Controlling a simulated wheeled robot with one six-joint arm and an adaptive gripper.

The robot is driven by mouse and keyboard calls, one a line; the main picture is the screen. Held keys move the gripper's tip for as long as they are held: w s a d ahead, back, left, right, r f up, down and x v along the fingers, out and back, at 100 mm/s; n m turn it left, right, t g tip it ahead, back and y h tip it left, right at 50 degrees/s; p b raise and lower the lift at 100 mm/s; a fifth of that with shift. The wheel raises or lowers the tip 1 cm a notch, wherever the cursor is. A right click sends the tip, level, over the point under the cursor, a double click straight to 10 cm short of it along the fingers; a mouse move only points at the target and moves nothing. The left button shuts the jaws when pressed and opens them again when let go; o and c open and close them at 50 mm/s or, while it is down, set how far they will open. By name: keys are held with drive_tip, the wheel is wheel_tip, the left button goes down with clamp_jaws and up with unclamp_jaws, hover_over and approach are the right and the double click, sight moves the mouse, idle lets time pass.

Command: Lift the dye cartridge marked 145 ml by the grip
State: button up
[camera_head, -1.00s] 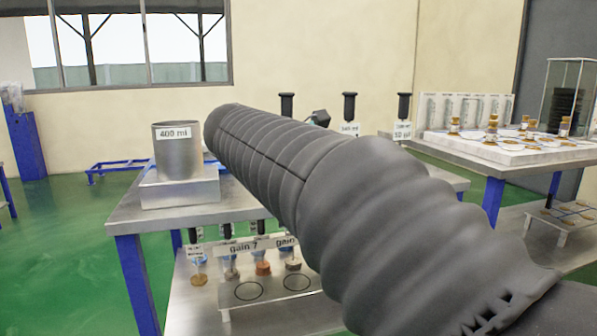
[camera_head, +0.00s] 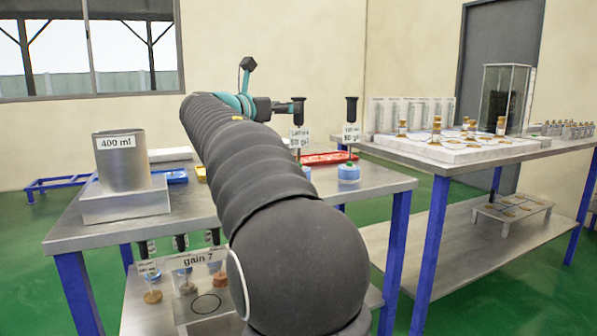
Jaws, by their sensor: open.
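Two cartridges with black grips stand on the metal table (camera_head: 385,180). The left one, the near cartridge (camera_head: 299,140), has a white label that I cannot read surely. The right one, the far cartridge (camera_head: 351,133), has a blue base and a label that is also too small to read. I cannot tell which is marked 145 ml. My gripper (camera_head: 289,106), small and dark, is open beside the left cartridge's black grip; whether it touches or surrounds the grip is unclear.
A grey cylinder marked 400 ml (camera_head: 121,162) stands on a metal block (camera_head: 122,200) at the table's left. A red tray (camera_head: 326,158) lies behind the cartridges. More cartridges (camera_head: 183,268) stand in a rack below. Another table (camera_head: 445,160) with bottles is right.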

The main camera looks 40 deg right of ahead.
sight(299, 124)
drive_tip(key=shift+x, duration=2.95)
drive_tip(key=shift+r, duration=0.1)
drive_tip(key=c, duration=1.1)
drive_tip(key=shift+r, duration=0.1)
clamp_jaws()
